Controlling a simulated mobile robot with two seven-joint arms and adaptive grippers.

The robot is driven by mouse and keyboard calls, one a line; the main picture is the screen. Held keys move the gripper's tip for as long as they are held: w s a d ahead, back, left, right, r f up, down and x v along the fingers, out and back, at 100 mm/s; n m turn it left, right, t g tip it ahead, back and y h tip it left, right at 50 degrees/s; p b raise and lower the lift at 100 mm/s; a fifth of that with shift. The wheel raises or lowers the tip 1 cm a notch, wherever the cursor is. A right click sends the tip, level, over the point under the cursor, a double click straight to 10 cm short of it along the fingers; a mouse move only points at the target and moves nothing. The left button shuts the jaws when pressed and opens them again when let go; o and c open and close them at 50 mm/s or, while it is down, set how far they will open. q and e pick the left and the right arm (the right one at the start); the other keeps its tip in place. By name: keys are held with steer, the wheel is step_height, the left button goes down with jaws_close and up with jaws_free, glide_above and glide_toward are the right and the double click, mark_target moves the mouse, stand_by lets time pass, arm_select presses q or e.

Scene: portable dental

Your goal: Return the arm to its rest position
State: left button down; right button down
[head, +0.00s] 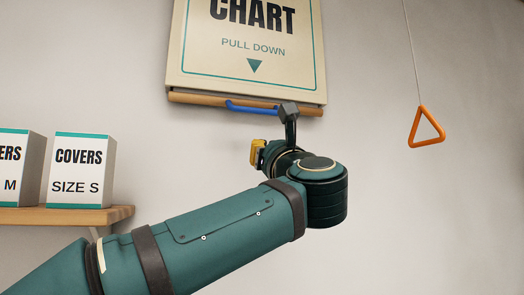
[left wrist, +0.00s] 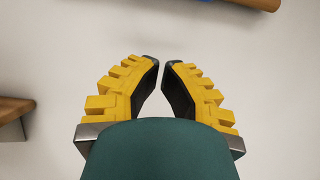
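My left arm comes in from the lower left in the head view and is stretched out in front of the wall. Its gripper (head: 257,153) is mostly hidden behind the wrist; only a bit of a yellow finger shows. In the left wrist view the two yellow fingers with dark pads (left wrist: 161,64) lean toward each other, with a narrow gap at the tips and nothing between them. My right arm and gripper are in no view.
A pull-down chart (head: 248,48) with a wooden bar (head: 190,98) and blue handle (head: 250,107) hangs behind the wrist. An orange triangular pull (head: 413,128) hangs on a cord at right. A shelf (head: 75,216) at left holds cover boxes (head: 80,171). Lower right is clear.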

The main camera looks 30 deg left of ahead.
arm_select(q)
steer(key=w+d+f+m+t+h, duration=0.3)
steer(key=w+d+f+m+h, duration=0.2)
steer(key=w+f+m, duration=0.55)
steer(key=w+d+f+m+t+h, duration=0.2)
steer(key=w+d+f+m+h, duration=0.5)
steer(key=f, duration=0.6)
step_height(320, 180, down, 28)
steer(key=w+d+m+g+h, duration=0.25)
steer(key=m+g+h, duration=0.2)
steer(key=m, duration=0.85)
steer(key=s+d+f+m+g+h, duration=0.1)
steer(key=s+f+m+g, duration=0.15)
steer(key=f, duration=0.55)
steer(key=s+d+f+m+g+h, duration=0.1)
steer(key=s+f+m+h, duration=0.2)
steer(key=f, duration=0.5)
steer(key=s+f+m+g, duration=0.4)
steer(key=s+f, duration=0.6)
steer(key=s, duration=0.4)
steer(key=s+d+f+m+g, duration=0.1)
steer(key=s+f+m+g, duration=0.3)
steer(key=s+f, duration=0.7)
steer(key=s+g+h, duration=0.1)
steer(key=s+g, duration=0.1)
steer(key=s, duration=0.1)
steer(key=shift+s, duration=0.3)
